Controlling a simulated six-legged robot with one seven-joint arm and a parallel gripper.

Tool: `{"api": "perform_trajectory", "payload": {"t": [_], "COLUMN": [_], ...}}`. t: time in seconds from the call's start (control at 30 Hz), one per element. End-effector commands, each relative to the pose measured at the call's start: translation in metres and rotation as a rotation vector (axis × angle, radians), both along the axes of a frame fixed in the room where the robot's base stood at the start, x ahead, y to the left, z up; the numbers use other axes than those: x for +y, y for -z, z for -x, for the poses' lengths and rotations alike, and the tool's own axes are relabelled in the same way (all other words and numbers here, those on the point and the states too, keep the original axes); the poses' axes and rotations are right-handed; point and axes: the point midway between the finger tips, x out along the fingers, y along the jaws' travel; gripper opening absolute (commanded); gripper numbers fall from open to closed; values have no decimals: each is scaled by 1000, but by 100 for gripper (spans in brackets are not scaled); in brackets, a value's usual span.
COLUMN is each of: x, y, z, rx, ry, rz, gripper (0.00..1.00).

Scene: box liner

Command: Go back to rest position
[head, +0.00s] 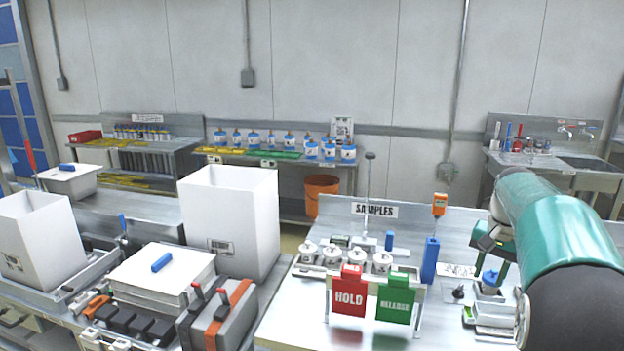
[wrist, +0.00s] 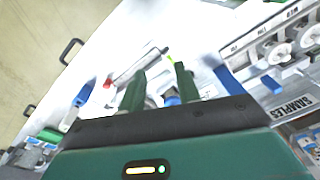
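My gripper (head: 497,262) is over the right part of the samples bench, at the end of my teal arm. In the wrist view its two dark green fingers (wrist: 160,80) stand apart with a gap between them. No object shows clamped in them. A small blue-topped item (head: 489,279) stands on the bench just below the gripper in the head view. A blue piece (wrist: 172,101) shows beyond the gap between the fingers; I cannot tell whether the fingers touch it.
Red HOLD (head: 349,291) and green RELEASE (head: 395,298) signs stand at the bench front. A blue upright holder (head: 430,260) is left of my gripper. White boxes (head: 230,220) and a grey-and-orange case (head: 217,315) fill the left bench. A sink bench (head: 560,165) is behind right.

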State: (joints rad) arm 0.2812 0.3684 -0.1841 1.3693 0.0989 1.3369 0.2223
Motion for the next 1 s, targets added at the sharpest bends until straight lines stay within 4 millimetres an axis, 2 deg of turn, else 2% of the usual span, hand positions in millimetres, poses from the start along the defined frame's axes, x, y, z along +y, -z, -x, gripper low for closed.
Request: {"api": "perform_trajectory", "payload": {"t": [0.17, 0.3, 0.47, 0.67, 0.9, 1.0], "x": [40, 80, 124, 172, 216, 226], "y": [-21, -36, -43, -37, -8, 6], "z": [27, 62, 106, 166, 235, 256], "rx": [-54, -110, -176, -253, -343, -371], "ry": [-80, -168, -276, -415, -575, -627], "rz": [7, 21, 46, 86, 147, 171], "gripper": [33, 33, 33, 33, 33, 33]}}
